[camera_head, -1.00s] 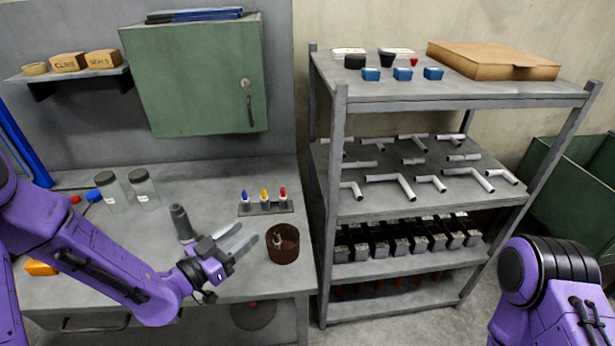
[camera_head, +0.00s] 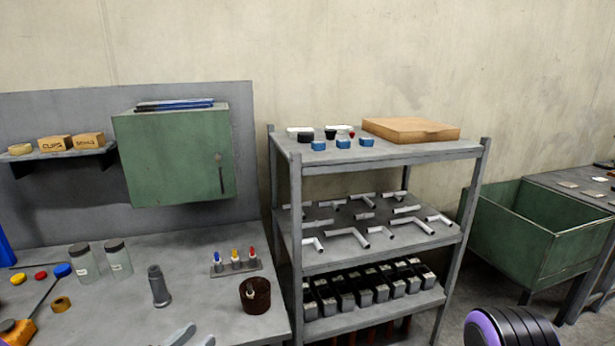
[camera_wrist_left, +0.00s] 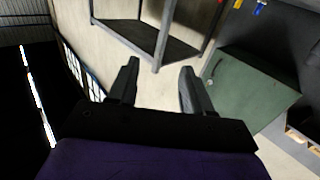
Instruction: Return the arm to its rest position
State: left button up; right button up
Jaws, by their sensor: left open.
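My left gripper (camera_head: 196,336) shows only as two grey fingertips at the bottom edge of the head view, over the workbench (camera_head: 205,295). The rest of the left arm is out of that frame. In the left wrist view the left gripper (camera_wrist_left: 160,66) has its two dark fingers spread apart, with nothing between them. My right arm (camera_head: 508,330) shows only as a purple and black part at the bottom right of the head view; its gripper is out of view.
A grey cylinder (camera_head: 158,287), a brown cup (camera_head: 255,295) and two jars (camera_head: 84,262) stand on the bench. A rack of coloured items (camera_head: 236,268) is behind the cup. A metal shelf (camera_head: 392,153) stands right, a green cabinet (camera_head: 172,160) hangs behind, and a green bin (camera_head: 505,240) is farther right.

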pick_arm(q)
jog(key=s+a+f+n+g+y, duration=0.35)
jog(key=f+n+y, duration=0.2)
jog(key=f, duration=0.35)
jog(key=s+a+f+n+g+y, duration=0.35)
jog(key=f+n, duration=0.25)
jog(key=f, duration=0.3)
jog(key=s+f+g+y, duration=0.1)
jog(key=s+f, duration=0.4)
jog(key=s, duration=0.5)
jog(key=s+f+g+y, duration=0.2)
jog(key=s+f+g, duration=0.2)
jog(key=s, duration=0.6)
jog(key=shift+a+f+n+g, duration=0.3)
jog(key=shift+a+f+n, duration=0.1)
jog(key=shift+f, duration=0.2)
